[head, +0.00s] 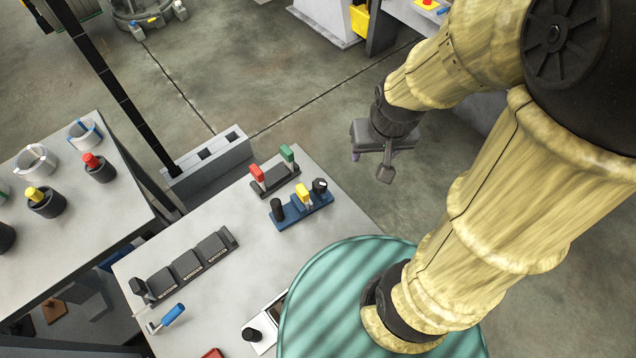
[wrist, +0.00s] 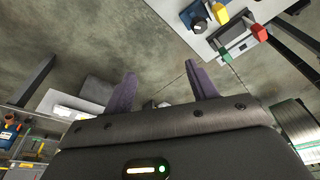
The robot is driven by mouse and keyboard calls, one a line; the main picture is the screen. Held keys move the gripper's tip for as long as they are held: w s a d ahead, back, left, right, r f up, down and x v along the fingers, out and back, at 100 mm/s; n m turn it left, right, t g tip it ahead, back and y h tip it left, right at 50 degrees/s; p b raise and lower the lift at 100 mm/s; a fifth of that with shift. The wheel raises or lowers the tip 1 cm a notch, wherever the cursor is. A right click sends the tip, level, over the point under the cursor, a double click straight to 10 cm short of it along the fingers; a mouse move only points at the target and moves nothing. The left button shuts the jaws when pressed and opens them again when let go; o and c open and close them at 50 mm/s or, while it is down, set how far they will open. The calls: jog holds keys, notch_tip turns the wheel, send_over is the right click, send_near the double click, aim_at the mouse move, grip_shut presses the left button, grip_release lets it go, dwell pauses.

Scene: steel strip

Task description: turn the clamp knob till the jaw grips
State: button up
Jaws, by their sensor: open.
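A blue fixture (head: 300,212) on the grey table (head: 225,315) looks like the clamp. It carries a black knob (head: 320,186) with a pale mark at its right end, a yellow part in the middle and a black post at its left end. I cannot tell from here whether its jaw touches anything. In the wrist view the knob (wrist: 199,25) and part of the blue fixture (wrist: 187,13) show at the top. My gripper (head: 371,168) hangs right of the table, over the floor and apart from the clamp. Its two purple fingers (wrist: 160,82) are spread and empty.
A dark base with a red handle (head: 257,174) and a green handle (head: 287,154) stands just behind the clamp. Black blocks (head: 187,263), a blue-handled part (head: 172,315) and a black knob (head: 252,335) occupy the table's front. Floor right of the table is clear.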

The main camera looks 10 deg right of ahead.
aim_at(320, 182)
dwell(0.4)
jog(key=w+a+f+m+g+y+b, duration=0.1)
jog(key=w+a+f+m+g, duration=0.1)
jog(key=w, duration=0.4)
jog(key=w+a+f+m+g+y+b, duration=0.1)
jog(key=w+a+f+m+g+b, duration=0.1)
jog(key=w+a+m+g, duration=0.2)
jog(key=shift+w+m+y, duration=0.3)
jog(key=shift+w+m, duration=0.2)
jog(key=shift+w, duration=0.5)
jog(key=p+x, duration=0.1)
jog(key=x, duration=0.7)
jog(key=p+x, duration=0.1)
jog(key=x, duration=0.8)
jog(key=shift+s+f+p, duration=0.15)
jog(key=shift+s+p, duration=0.15)
jog(key=shift+p, duration=0.05)
